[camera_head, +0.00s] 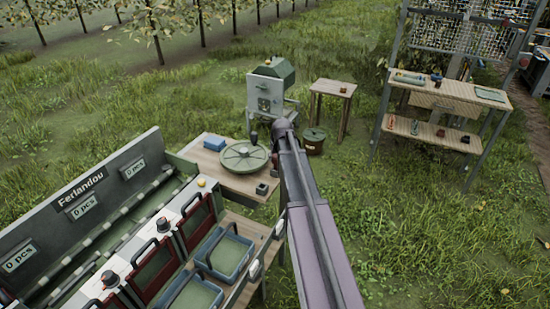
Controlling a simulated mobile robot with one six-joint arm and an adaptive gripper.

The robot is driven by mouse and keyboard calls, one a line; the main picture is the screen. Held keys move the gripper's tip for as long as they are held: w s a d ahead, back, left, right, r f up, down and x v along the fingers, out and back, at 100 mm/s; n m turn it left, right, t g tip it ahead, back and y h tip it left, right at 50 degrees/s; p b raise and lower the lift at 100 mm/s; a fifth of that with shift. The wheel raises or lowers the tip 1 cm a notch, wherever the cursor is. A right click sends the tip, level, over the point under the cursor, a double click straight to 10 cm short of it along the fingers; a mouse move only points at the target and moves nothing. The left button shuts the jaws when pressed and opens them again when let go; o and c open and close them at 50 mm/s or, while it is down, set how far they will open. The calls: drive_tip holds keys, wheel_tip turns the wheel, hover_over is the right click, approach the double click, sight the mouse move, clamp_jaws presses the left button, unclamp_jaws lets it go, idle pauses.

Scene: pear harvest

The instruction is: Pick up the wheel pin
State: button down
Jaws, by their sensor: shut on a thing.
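My arm reaches up from the lower right to the far edge of the wooden table, its far joint by the right side of the green wheel (244,157). My gripper cannot be made out; the arm seems to hide it. The wheel lies flat on the table, with a dark upright knob or handle (254,138) at its far side. A small dark grey block (261,188) sits on the table at the wheel's near right. I cannot identify the wheel pin; it is hidden or too small to tell.
A blue box (214,143) lies left of the wheel. The sorting machine (100,190) labelled Ferlandou and blue trays (231,252) fill the lower left. Behind stand a grey-green machine (268,88), a stool (333,90) and a barrel (314,141). A shelf rack (440,95) stands right, with open grass before it.

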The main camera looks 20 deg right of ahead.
wheel_tip(320, 180, up, 2)
drive_tip(key=shift+p, duration=0.7)
drive_tip(key=s+a+r+p, duration=0.1)
drive_tip(key=s+a, duration=0.2)
drive_tip(key=s, duration=1.2)
drive_tip(key=shift+s+r, duration=0.15)
drive_tip(key=shift+s, duration=0.2)
drive_tip(key=shift+a, duration=0.1)
drive_tip(key=shift+r+p, duration=0.15)
drive_tip(key=shift+p, duration=0.15)
wheel_tip(320, 180, up, 7)
drive_tip(key=p, duration=0.6)
drive_tip(key=shift+p, duration=0.35)
drive_tip(key=shift+f, duration=0.2)
drive_tip(key=shift+f+b, duration=0.9)
drive_tip(key=shift+b, duration=0.05)
